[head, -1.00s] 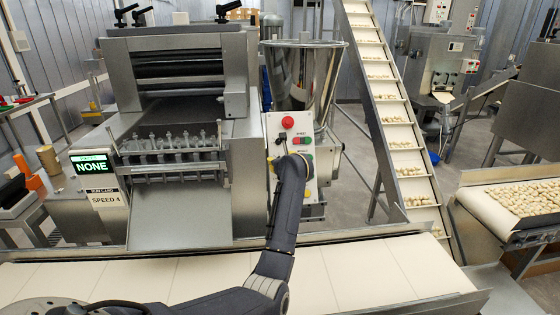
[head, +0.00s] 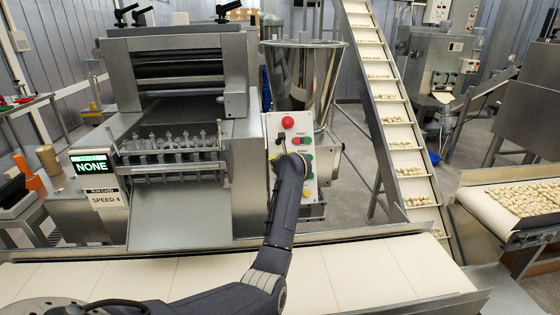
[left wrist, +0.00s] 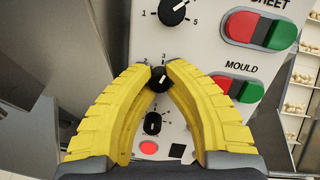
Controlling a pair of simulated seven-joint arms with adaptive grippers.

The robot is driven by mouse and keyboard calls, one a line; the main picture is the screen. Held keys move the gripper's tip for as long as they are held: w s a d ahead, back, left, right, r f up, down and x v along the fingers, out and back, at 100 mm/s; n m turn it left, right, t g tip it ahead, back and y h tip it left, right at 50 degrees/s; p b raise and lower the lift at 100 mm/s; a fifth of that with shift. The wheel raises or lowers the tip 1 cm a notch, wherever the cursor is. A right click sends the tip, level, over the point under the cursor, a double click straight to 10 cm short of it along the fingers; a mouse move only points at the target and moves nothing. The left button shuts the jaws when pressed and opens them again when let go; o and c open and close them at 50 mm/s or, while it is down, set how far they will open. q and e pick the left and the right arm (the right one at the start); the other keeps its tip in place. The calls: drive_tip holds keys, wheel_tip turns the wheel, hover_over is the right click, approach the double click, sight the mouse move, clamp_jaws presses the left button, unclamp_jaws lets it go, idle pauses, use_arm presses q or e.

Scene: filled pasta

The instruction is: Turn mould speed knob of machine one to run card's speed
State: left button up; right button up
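The mould speed knob (left wrist: 159,84) is a small black dial on the white control panel (head: 276,127), left of the MOULD buttons (left wrist: 238,88). In the left wrist view, the yellow fingertips of my left gripper (left wrist: 160,70) close on it from both sides. Its white mark points up and slightly right; a 2 and a 3 show above it, the other numbers are covered. In the head view my dark left wrist hides the knob and most of the gripper. The run card (head: 107,200) reads SPEED 4. My right gripper is not in view.
A black 1-to-5 knob (left wrist: 174,10) sits above by the SHEET buttons (left wrist: 258,30). Another black knob (left wrist: 153,124) and a red light (left wrist: 149,147) sit below, between the fingers. The display (head: 91,167) reads NONE. A pale conveyor (head: 390,272) runs in front.

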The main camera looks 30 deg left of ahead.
use_arm(q)
clamp_jaws()
drive_tip(key=shift+m, duration=0.3)
drive_tip(key=shift+m+t+h, duration=0.5)
drive_tip(key=shift+m, duration=2.5)
drive_tip(key=o, duration=0.9)
unclamp_jaws()
drive_tip(key=v, duration=1.2)
drive_tip(key=shift+s, duration=0.1)
